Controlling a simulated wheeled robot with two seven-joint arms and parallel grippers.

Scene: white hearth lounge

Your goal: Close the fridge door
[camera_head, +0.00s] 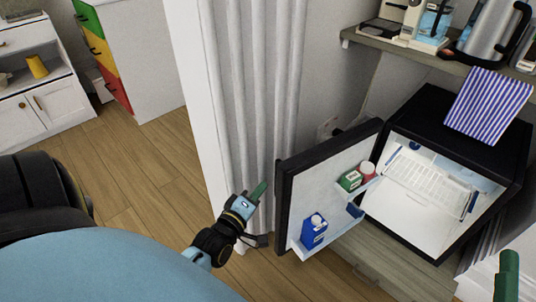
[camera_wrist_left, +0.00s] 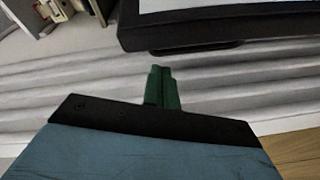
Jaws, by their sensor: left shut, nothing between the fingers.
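The small black fridge (camera_head: 508,158) stands at the right in the head view, with its white inside showing. Its door (camera_head: 310,185) is swung wide open to the left. The door's inner shelves hold a blue carton (camera_head: 314,232) and small jars. My left gripper (camera_head: 261,188) is beside the door's outer side, near its free edge. Its green fingers are shut and empty. The wrist view shows the shut fingers (camera_wrist_left: 161,75) just below the dark door edge (camera_wrist_left: 215,28); I cannot tell whether they touch. A green fingertip of my right gripper (camera_head: 508,275) shows at the bottom right.
A white pleated curtain (camera_head: 255,90) hangs behind my left gripper. A shelf (camera_head: 410,42) above the fridge holds a coffee machine and a kettle (camera_head: 495,30). Wooden floor (camera_head: 140,180) is clear at the left.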

